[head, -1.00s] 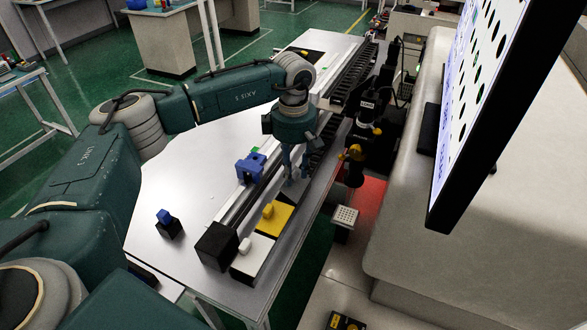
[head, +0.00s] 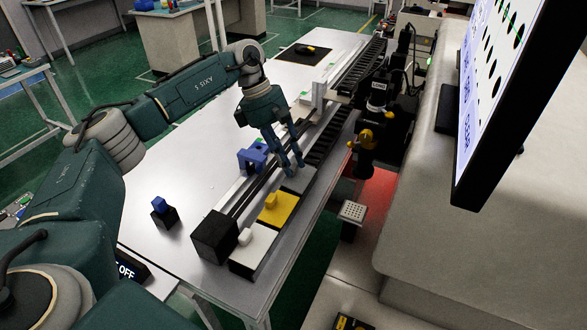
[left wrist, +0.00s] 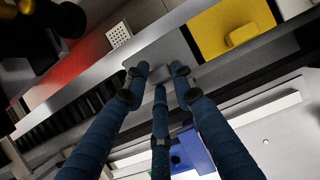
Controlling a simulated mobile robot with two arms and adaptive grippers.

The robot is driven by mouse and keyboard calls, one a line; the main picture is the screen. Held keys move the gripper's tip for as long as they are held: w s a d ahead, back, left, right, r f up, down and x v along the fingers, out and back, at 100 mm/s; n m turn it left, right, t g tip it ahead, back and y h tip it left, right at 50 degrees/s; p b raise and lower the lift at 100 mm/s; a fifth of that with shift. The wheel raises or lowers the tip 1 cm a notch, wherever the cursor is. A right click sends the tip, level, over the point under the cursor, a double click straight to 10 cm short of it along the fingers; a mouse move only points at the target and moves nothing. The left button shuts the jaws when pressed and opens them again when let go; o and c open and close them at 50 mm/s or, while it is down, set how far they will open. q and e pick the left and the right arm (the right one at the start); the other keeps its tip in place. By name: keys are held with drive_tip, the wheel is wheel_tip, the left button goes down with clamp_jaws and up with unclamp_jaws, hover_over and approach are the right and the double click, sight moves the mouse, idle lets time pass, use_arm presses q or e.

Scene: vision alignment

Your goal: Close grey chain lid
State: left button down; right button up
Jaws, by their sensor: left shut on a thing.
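The grey chain lid (head: 301,180) is a flat grey plate on the chain channel, just beyond the yellow lid, in the head view. It also shows in the left wrist view (left wrist: 168,48), beside the yellow lid (left wrist: 228,22). My left gripper (head: 291,172) comes down onto the grey lid with its three fingers close together. In the left wrist view its fingertips (left wrist: 156,75) are shut on the lid's small grey handle, which they mostly hide. The dark chain (head: 332,135) lies uncovered in the channel beyond the grey lid. My right gripper is in neither view now.
The yellow lid (head: 280,207) and white lid (head: 256,246) lie nearer on the same channel. A blue bracket (head: 252,157) stands left of the fingers. A black microscope-like device (head: 372,120) and monitor (head: 490,90) stand right.

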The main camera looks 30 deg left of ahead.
use_arm(q)
drive_tip(key=shift+a+f+h+b, duration=0.35)
drive_tip(key=shift+f+h+b, duration=0.2)
drive_tip(key=shift+h+b, duration=0.5)
drive_tip(key=shift+r, duration=0.2)
drive_tip(key=c, duration=1.4)
unclamp_jaws()
drive_tip(key=shift+c, duration=0.2)
drive_tip(key=v, duration=1.2)
drive_tip(key=shift+d, duration=0.2)
drive_tip(key=shift+s, duration=0.1)
